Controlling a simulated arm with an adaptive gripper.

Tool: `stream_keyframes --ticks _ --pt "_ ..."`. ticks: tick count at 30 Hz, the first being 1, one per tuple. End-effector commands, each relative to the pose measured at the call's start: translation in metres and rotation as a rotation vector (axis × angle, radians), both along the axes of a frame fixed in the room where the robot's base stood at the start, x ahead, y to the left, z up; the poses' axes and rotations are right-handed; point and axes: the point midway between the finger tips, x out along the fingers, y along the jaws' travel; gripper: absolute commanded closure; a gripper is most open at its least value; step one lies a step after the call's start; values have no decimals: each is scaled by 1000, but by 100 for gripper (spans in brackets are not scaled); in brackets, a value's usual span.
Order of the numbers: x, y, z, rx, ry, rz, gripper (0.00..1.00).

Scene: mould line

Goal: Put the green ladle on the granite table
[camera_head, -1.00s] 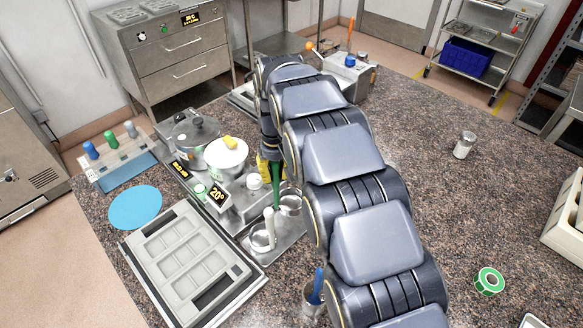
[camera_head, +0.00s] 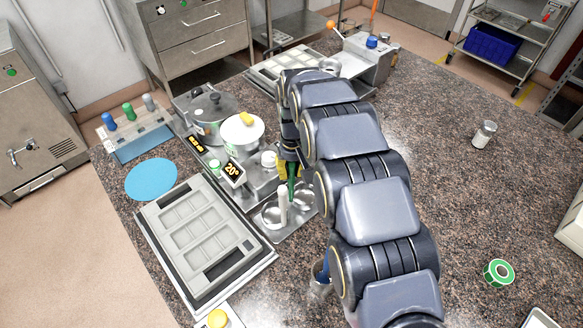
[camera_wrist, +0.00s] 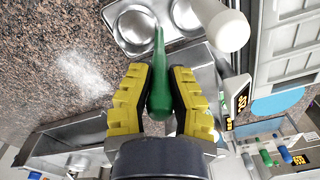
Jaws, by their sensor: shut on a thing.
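My gripper (camera_wrist: 158,98) is shut on the handle of the green ladle (camera_wrist: 159,72), between its yellow finger pads in the wrist view. The ladle's green handle (camera_head: 291,187) also shows in the head view, with its bowl end down by a metal rest with round hollows (camera_head: 294,230). I cannot tell whether the bowl touches the rest. A white-handled ladle (camera_head: 283,208) lies beside it, with its bowl in the other hollow. The granite table (camera_head: 440,190) spreads under everything, with a wide bare area to the right.
A mould tray (camera_head: 165,237) and a blue round mat (camera_head: 151,180) lie left. A melter with a white bowl (camera_head: 243,133) stands behind the rest. A green tape roll (camera_head: 498,272) and a glass jar (camera_head: 484,134) stand on the right side.

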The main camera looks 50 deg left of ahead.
Motion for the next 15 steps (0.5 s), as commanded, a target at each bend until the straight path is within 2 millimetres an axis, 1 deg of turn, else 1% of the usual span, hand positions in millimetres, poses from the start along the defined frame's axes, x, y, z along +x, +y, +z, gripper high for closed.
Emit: stream_keyframes --ticks 15 --pt "0 0 -6 1 0 -1 100"
